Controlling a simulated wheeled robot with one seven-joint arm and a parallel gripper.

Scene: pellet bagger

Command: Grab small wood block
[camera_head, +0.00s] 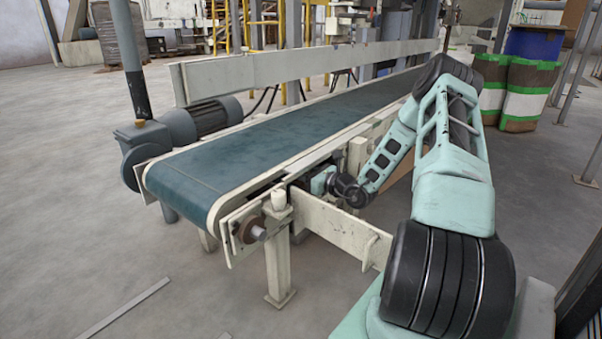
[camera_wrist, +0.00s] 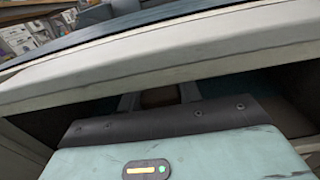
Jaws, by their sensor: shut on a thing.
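In the wrist view, a small brown wood block (camera_wrist: 160,98) shows between the two grey fingers of my gripper (camera_wrist: 158,93). The fingers are shut on it, one on each side. Only part of the block shows, in shadow under the light conveyor side rail. What lies beneath or behind it is too dark to tell. In the head view, my gripper (camera_head: 319,183) reaches in low at the conveyor's near side, below the belt's edge. The block cannot be made out there.
The blue-green conveyor belt (camera_head: 262,145) and its cream frame lie directly above and around my gripper. A cream beam (camera_head: 335,226) and leg (camera_head: 277,262) stand close in front. A grey motor (camera_head: 208,117) is on the far side. Open concrete floor (camera_head: 70,220) lies left.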

